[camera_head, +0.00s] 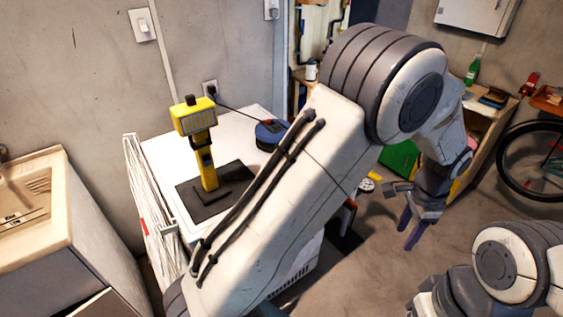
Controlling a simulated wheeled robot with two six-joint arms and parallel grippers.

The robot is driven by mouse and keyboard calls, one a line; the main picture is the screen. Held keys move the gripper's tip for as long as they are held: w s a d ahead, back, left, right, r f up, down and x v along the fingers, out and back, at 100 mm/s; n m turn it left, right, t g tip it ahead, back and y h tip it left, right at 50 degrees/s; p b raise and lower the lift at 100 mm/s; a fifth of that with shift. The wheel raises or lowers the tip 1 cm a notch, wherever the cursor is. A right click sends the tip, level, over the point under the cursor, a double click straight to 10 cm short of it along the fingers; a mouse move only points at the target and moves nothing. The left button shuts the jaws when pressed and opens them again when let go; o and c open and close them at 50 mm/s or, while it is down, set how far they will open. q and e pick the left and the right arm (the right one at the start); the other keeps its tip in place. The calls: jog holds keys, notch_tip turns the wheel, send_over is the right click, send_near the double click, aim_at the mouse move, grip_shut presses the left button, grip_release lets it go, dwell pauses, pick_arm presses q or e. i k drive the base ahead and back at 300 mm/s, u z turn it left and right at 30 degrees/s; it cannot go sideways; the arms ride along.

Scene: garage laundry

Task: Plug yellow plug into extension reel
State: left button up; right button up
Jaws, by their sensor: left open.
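A blue round reel (270,134), which looks like the extension reel, lies at the back of the white worktop, partly hidden behind my left arm. A dark cable runs from it to the wall socket. A yellow work lamp (207,170) stands upright on a dark mat on the same top. I cannot make out a yellow plug for certain. A small yellow and white item (368,184) shows beyond my left arm, too small to identify. My left gripper (406,237) hangs open and empty over the floor, right of the worktop and well away from the reel. My right gripper is out of view.
The wall socket (210,89) has a black plug in it. A beige sink (60,200) stands at the left. A wooden shelf with a green bottle (473,70) and a bicycle wheel (502,165) are at the right. The worktop (165,150) has bare room beside the lamp.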

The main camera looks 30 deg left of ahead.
aim_at(267, 135)
jog(key=u, duration=0.5)
jog(key=i, duration=0.85)
jog(key=u, duration=0.7)
